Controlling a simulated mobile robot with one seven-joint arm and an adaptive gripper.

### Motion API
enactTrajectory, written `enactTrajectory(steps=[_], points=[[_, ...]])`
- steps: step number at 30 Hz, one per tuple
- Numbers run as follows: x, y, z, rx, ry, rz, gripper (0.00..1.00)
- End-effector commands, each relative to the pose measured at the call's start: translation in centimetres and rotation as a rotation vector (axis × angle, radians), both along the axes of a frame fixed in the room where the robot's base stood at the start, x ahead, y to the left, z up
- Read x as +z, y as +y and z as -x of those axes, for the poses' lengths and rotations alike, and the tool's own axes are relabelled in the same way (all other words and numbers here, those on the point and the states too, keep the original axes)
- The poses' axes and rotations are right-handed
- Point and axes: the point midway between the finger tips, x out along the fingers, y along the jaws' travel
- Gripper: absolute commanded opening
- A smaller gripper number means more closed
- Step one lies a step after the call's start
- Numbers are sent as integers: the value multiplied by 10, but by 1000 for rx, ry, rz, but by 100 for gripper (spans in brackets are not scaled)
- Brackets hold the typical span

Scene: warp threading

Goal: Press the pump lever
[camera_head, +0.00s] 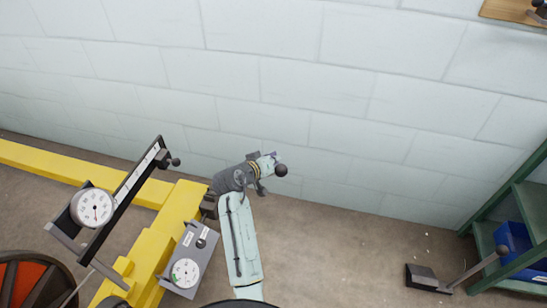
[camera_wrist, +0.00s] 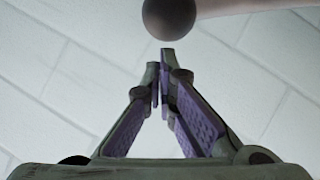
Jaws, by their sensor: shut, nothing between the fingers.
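A dark round knob (camera_head: 281,170) sits in the middle of the head view, just right of my gripper (camera_head: 263,168). The same knob shows large at the top of the wrist view (camera_wrist: 169,17), just beyond the fingertips, with a pale bar running off to the right. I take it to be the pump lever's knob. My gripper (camera_wrist: 167,56) is shut and empty, its purple finger pads together. The tips look very close to the knob; I cannot tell whether they touch.
A yellow frame (camera_head: 183,220) stands at left with a grey gauge box (camera_head: 190,262) and a tilted black bar (camera_head: 137,184) with a dial. A floor pedal-like lever (camera_head: 428,280) and green shelf (camera_head: 484,237) are at right. Floor between is clear.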

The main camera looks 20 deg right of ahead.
Motion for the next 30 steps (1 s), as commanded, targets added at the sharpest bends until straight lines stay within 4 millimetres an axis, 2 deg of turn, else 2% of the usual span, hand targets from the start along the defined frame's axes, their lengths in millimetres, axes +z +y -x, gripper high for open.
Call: enactTrajectory(steps=[5,12,18,22,30], points=[[-18,-12,8,-2,-17,-36,0],[-79,-51,37,-11,-99,-176,0],[-125,-75,54,-14,-132,-227,0],[-140,-83,60,-13,-132,-227,0],[-142,-86,62,-14,-133,-223,0]])
